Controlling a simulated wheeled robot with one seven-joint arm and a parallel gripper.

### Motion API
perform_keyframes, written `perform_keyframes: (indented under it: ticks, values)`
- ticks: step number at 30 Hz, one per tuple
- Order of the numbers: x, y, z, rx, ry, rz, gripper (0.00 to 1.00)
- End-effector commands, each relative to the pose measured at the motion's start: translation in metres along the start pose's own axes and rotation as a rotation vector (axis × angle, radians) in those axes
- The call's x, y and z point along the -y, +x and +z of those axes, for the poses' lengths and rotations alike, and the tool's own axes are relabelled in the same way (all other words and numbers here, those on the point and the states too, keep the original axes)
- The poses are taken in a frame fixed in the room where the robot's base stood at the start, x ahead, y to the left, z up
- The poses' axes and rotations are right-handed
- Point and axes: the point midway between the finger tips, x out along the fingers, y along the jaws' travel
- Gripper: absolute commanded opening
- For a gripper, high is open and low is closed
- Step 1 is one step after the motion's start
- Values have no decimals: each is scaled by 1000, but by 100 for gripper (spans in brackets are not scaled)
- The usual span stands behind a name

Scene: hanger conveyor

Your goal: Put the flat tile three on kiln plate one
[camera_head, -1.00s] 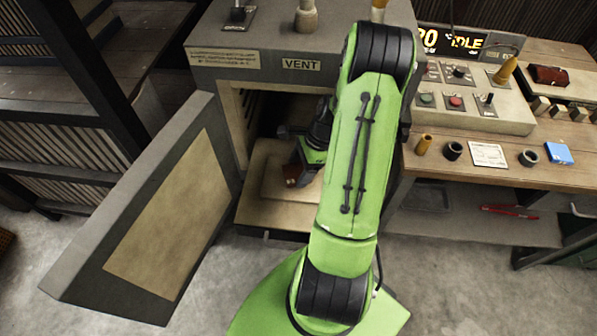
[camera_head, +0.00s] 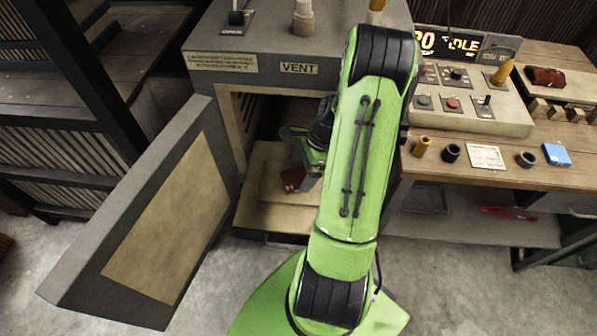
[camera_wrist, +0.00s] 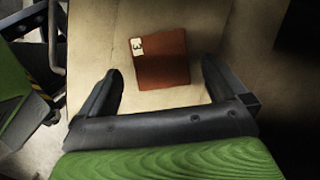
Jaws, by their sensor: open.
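The flat tile three (camera_wrist: 161,60) is a reddish-brown square with a white label marked 3. It lies flat on a pale kiln plate in the kiln's mouth, and also shows in the head view (camera_head: 292,179). In the wrist view my gripper (camera_wrist: 158,80) is open, its two dark fingers apart on either side of the tile's near end, with gaps to it. Nothing is held. The pale plate (camera_wrist: 105,30) spreads under the tile; in the head view its near part (camera_head: 270,190) shows, and my arm hides its right side. I cannot read a plate number.
The kiln door (camera_head: 150,215) stands open at the left. The kiln body (camera_head: 290,42) with its VENT label is above the opening. At the right a workbench (camera_head: 480,172) carries a control box (camera_head: 470,100), small cylinders and a blue block (camera_head: 557,154).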

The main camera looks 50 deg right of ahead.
Motion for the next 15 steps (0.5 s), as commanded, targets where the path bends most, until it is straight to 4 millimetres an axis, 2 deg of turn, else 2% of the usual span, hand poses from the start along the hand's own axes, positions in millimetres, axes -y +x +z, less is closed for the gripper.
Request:
perform_keyframes:
  ticks: [1,6,10,15]
  values:
    - [1,-18,1,-4,1,-6,99]
    - [1,-65,0,-4,1,-6,99]
    - [1,-89,0,-3,0,-4,99]
    - [0,-102,6,-10,-26,-1,99]
